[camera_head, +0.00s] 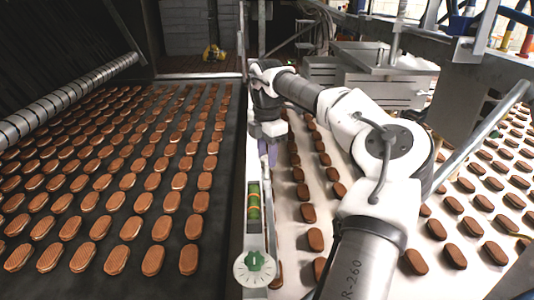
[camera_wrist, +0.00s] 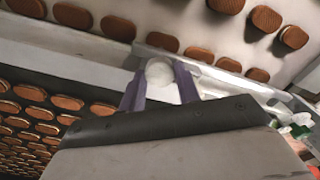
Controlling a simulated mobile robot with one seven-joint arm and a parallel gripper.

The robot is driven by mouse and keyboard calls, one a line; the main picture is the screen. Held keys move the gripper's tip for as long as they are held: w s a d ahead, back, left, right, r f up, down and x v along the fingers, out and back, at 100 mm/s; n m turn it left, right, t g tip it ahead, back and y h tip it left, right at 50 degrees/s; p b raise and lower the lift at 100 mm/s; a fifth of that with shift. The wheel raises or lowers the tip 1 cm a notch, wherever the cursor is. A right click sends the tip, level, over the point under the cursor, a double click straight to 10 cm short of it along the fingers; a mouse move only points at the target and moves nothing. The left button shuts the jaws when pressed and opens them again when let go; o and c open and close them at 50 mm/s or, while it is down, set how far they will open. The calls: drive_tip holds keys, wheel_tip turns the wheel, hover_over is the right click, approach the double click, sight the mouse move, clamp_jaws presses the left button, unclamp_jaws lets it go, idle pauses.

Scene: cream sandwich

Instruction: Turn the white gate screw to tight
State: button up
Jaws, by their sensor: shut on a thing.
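The white gate screw (camera_wrist: 159,72) shows in the wrist view as a round white knob between the purple fingers of my gripper (camera_wrist: 158,88). The fingers stand on both sides of it and are shut on it. In the head view my gripper (camera_head: 268,152) points down over the long pale gate rail (camera_head: 237,190), beyond the level. There the screw is hidden behind my gripper. I cannot tell how tight the screw is.
A spirit level (camera_head: 254,207) with a green-yellow vial and a white dial with a green knob (camera_head: 255,262) are on the near rail. Rows of brown biscuits (camera_head: 110,200) lie on a dark belt at left. More biscuits (camera_head: 308,213) lie on a pale belt at right.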

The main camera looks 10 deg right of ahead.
drive_tip(key=shift+r, duration=0.1)
drive_tip(key=o, duration=1)
wheel_tip(320, 180, up, 14)
drive_tip(key=shift+f+b, duration=0.15)
drive_tip(key=shift+b, duration=0.3)
drive_tip(key=shift+c, duration=0.2)
